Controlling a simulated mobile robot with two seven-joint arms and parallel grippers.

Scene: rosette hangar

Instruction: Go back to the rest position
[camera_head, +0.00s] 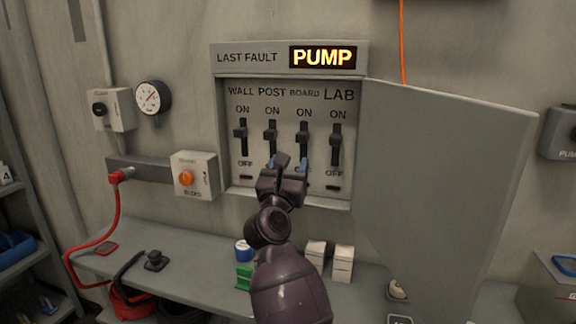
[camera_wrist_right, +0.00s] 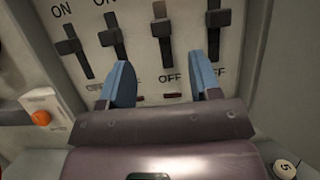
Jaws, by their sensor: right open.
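My right gripper (camera_head: 292,163) is raised in front of the open switch panel (camera_head: 290,60). Its blue fingertips (camera_wrist_right: 163,85) are apart in the right wrist view, with nothing between them. The panel has a row of several dark switches, among them one on the left (camera_head: 241,136) and one on the right (camera_head: 336,144), with ON above and OFF below. The fingers are near the OFF labels, and I cannot tell whether they touch the panel. The arm hides part of the panel's lower edge. My left gripper does not show.
The panel door (camera_head: 445,180) stands open on the right. A box with an orange button (camera_head: 187,178) and a gauge (camera_head: 152,97) are on the wall at left. The bench (camera_head: 190,265) below holds a blue roll (camera_head: 243,251), a green block (camera_head: 244,276) and white boxes (camera_head: 343,264).

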